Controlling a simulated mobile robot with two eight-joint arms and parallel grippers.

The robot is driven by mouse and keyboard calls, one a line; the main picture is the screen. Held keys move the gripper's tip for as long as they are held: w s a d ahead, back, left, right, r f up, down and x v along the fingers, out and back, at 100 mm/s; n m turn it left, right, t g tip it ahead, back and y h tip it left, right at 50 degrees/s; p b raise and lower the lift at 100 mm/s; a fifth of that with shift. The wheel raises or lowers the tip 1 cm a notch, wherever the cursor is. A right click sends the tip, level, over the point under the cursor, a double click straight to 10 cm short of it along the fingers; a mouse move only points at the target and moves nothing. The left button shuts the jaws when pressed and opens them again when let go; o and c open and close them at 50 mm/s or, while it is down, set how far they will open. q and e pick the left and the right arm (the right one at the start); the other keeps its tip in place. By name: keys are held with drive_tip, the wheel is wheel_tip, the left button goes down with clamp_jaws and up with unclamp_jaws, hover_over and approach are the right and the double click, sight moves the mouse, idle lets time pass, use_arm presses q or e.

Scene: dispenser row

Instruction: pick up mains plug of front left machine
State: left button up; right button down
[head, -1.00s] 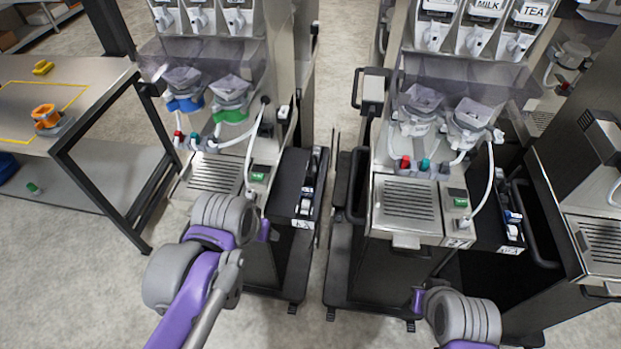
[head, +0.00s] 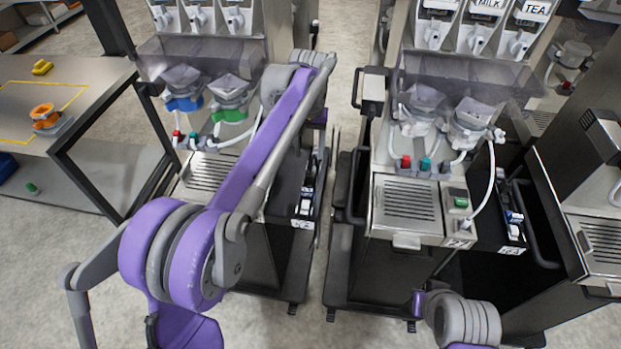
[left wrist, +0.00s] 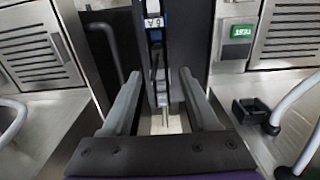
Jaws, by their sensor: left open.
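The front left machine (head: 207,175) stands left of centre in the head view, with blue and green funnels. On the dark box at its right side is a narrow strip with blue and pale fittings (head: 306,195); I cannot clearly tell the mains plug from the rest. In the left wrist view, a small pale plug-like piece (left wrist: 161,88) shows between the fingers, below a blue fitting. My left gripper (left wrist: 160,76) is open and empty around the line of that strip; contact cannot be told. My right gripper (head: 418,302) is at the bottom edge, its fingers not clear.
A second machine (head: 407,205) stands to the right, across a narrow floor gap. A metal table (head: 90,75) is at far left. A hose (left wrist: 295,95) curves at right.

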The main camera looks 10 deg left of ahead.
sight(310, 173)
use_arm(q)
drive_tip(key=f, duration=0.9)
drive_tip(key=shift+s+d+f, duration=0.1)
drive_tip(key=shift+s+d, duration=0.1)
drive_tip(key=shift+c, duration=0.3)
clamp_jaws()
